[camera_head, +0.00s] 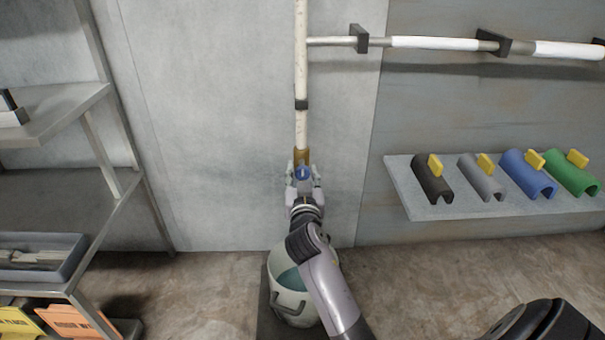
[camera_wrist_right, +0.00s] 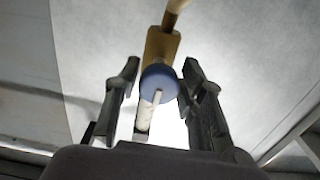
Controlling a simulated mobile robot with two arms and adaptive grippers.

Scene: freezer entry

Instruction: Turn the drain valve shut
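The drain valve has a brass body (camera_wrist_right: 161,45) and a round blue handle (camera_wrist_right: 158,80) with a pale bar across its face. In the head view the blue handle (camera_head: 303,174) sits at the lower end of a vertical white pipe (camera_head: 301,60). My right gripper (camera_head: 303,178) is at the valve, its fingers on either side of it. In the right wrist view the fingers of my right gripper (camera_wrist_right: 160,88) stand apart, with the blue handle between them and a visible gap on each side. My left gripper is not in view.
A bucket (camera_head: 289,300) with liquid stands on the floor below the valve. A metal shelf rack (camera_head: 60,120) is at the left. A wall shelf (camera_head: 440,210) at the right holds several coloured half-round pieces. A horizontal pipe (camera_head: 435,43) runs along the wall above it.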

